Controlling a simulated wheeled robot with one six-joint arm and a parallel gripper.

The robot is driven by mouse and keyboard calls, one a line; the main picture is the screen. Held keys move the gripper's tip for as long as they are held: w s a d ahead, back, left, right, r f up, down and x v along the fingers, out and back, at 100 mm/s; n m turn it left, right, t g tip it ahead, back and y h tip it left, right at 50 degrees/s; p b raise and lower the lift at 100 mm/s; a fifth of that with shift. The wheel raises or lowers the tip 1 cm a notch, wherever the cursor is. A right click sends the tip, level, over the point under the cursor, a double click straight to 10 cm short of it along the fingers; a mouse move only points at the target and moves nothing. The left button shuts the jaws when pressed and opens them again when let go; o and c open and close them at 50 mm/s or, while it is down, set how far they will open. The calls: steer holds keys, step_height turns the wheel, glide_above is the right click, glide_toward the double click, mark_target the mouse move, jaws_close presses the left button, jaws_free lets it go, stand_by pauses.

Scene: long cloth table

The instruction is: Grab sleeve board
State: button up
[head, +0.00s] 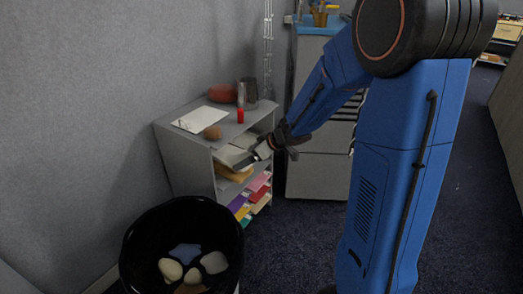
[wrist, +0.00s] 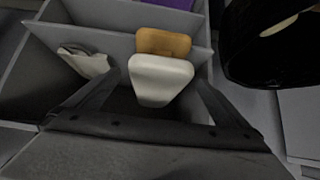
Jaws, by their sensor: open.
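A white, rounded board (wrist: 160,75), which looks like the sleeve board, lies in an upper compartment of the grey shelf unit. A tan board (wrist: 163,43) of similar shape is right behind it; I cannot tell for sure which is the sleeve board. In the head view, the white board (head: 229,155) and the tan board (head: 234,173) show at the shelf opening, partly hidden by my gripper (head: 250,160). In the wrist view, my gripper (wrist: 158,86) is open, with a finger on each side of the white board. Whether the fingers touch it is unclear.
Coloured folders (head: 250,200) lie below. A black bin (head: 135,245) stands in front. A crumpled white item (wrist: 85,60) lies left of my fingers.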

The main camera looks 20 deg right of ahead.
steer(key=v, duration=0.7)
steer(key=shift+s+d+r, duration=0.2)
steer(key=shift+s, duration=0.05)
